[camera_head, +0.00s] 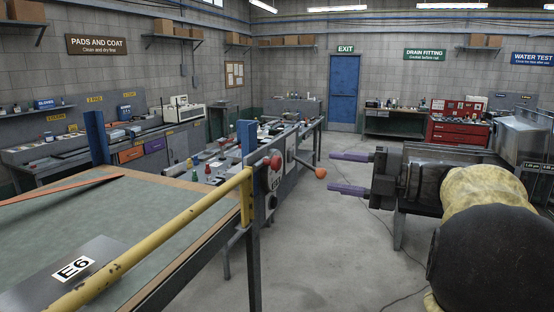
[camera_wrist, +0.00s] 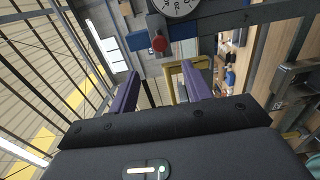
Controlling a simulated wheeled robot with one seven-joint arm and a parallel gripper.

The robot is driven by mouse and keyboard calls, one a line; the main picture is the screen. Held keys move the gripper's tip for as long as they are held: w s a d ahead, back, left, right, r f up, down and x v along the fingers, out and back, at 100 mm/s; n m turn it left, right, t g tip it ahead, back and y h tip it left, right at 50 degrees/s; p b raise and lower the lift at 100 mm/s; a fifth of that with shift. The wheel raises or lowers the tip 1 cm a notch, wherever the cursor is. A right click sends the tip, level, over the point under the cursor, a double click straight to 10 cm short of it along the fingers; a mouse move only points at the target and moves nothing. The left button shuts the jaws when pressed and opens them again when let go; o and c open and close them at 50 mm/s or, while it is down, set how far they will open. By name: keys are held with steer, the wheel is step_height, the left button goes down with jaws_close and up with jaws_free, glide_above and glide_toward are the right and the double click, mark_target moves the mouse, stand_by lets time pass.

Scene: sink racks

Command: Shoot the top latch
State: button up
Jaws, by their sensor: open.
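My gripper (camera_head: 338,173) is open and empty, its two purple fingers pointing left in the head view, over open floor. It also shows in the wrist view (camera_wrist: 166,85), with a gap between the fingers. I cannot pick out the top latch for certain. To the left of my fingers, apart from them, is a grey panel (camera_head: 270,187) at the end of a bench frame. It carries a red knob (camera_head: 276,163) and a lever ending in an orange ball (camera_head: 320,173). In the wrist view a red knob (camera_wrist: 159,44) sits below a round dial (camera_wrist: 178,6), beyond the fingers.
A yellow rail (camera_head: 160,245) runs along the green-topped table (camera_head: 90,220) at left, with blue posts (camera_head: 97,137) beside it. A metal fixture (camera_wrist: 290,82) is at right in the wrist view. Grey floor (camera_head: 330,245) is clear between the table and my arm.

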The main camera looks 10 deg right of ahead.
mark_target(280, 164)
steer(key=p+x, duration=0.5)
steer(key=x, duration=0.8)
steer(key=shift+r, duration=0.15)
steer(key=shift+w+a, duration=0.3)
steer(key=shift+a, duration=0.1)
steer(key=shift+c, duration=0.2)
jaws_close()
